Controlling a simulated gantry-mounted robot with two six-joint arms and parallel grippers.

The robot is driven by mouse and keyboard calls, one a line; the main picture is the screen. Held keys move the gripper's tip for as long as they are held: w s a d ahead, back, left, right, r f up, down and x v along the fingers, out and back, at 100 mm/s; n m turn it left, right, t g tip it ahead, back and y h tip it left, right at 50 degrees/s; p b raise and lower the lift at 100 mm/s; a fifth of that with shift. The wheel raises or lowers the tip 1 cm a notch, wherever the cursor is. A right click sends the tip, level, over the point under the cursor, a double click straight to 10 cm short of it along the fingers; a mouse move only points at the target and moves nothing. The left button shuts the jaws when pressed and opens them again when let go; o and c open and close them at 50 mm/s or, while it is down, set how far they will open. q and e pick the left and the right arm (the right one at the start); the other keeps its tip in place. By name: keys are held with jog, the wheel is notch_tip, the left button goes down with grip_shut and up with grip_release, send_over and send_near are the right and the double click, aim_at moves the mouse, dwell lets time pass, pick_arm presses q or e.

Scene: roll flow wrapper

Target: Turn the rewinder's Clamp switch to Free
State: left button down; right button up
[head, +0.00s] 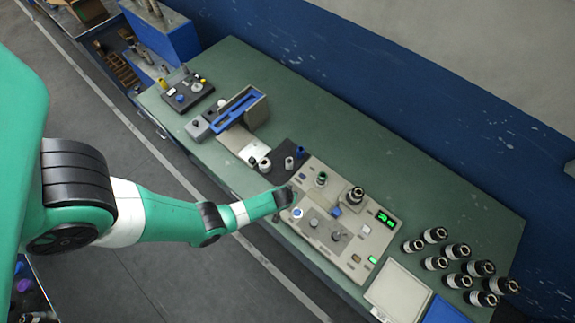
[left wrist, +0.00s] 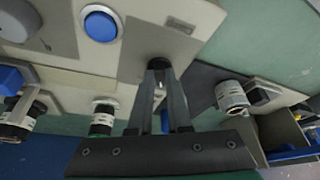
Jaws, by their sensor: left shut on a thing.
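The rewinder is a beige panel unit (head: 340,258) on the green bench. My left gripper (left wrist: 158,72) points down at the panel's left end. Its fingers converge on a small black knob (left wrist: 159,63) and are shut on it. A blue button with a white ring sits close to the knob, in the left wrist view (left wrist: 100,24) and in the head view (head: 297,212). A small label (left wrist: 180,25) is too blurred to read, so I cannot tell the switch's setting. In the head view my wrist hides the knob. My right gripper is out of view.
A green-ringed spool (head: 321,178) and a black spool (head: 355,193) stand upright on the unit. Several black-and-white rolls (head: 457,250) stand at the right. A blue-slotted holder (head: 240,108) stands to the left. The back of the green bench (head: 400,165) is clear.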

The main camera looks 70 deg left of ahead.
pick_arm(q)
jog(key=shift+n, duration=0.5)
jog(key=c, duration=0.9)
grip_release()
jog(key=shift+o, duration=0.2)
jog(key=p+v, duration=1.1)
jog(key=shift+r, duration=0.35)
jog(key=shift+w+d, duration=0.1)
jog(key=shift+d, duration=0.05)
